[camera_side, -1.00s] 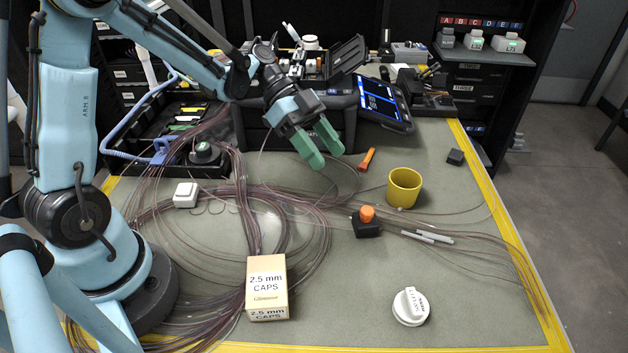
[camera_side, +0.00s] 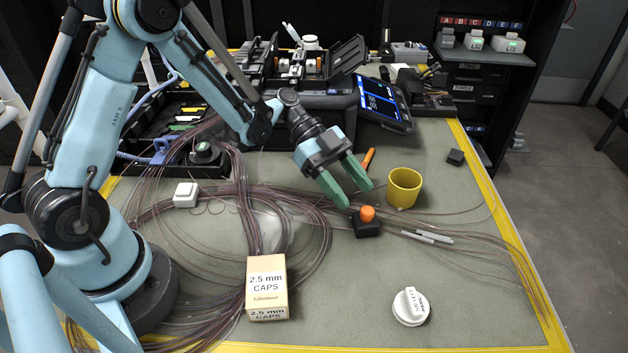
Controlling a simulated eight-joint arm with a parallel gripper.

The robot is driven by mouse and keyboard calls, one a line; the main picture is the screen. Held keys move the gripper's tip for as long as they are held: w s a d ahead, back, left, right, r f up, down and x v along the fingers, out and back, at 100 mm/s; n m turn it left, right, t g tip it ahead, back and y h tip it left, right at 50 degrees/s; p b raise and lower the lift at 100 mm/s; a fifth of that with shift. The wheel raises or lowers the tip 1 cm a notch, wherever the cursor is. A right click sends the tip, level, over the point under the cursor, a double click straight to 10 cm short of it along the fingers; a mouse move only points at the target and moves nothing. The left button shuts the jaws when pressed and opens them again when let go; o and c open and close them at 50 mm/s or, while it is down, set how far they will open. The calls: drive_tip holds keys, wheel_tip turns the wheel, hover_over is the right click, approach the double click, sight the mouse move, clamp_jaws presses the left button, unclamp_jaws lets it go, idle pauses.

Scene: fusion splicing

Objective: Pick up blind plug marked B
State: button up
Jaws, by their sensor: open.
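No plug with a readable B mark shows. Two slim grey rods (camera_side: 427,237) lie on the mat among the fibres, right of a black block with an orange knob (camera_side: 367,214); I cannot tell whether either is the blind plug. My gripper (camera_side: 356,195) has green fingers, open and empty. It points down and right, just above and left of the orange knob in the picture, left of the yellow cup (camera_side: 404,188). I cannot tell its height over the mat.
Loose fibre coils (camera_side: 300,215) cover the left and middle of the mat. A caps box (camera_side: 267,288) and a white round device (camera_side: 410,307) stand in front. A tablet (camera_side: 383,102) and a small black block (camera_side: 455,157) are behind. The front right is mostly clear.

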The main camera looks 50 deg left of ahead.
sight(365, 208)
drive_tip(key=shift+x, duration=1.95)
drive_tip(key=shift+c, duration=0.5)
clamp_jaws()
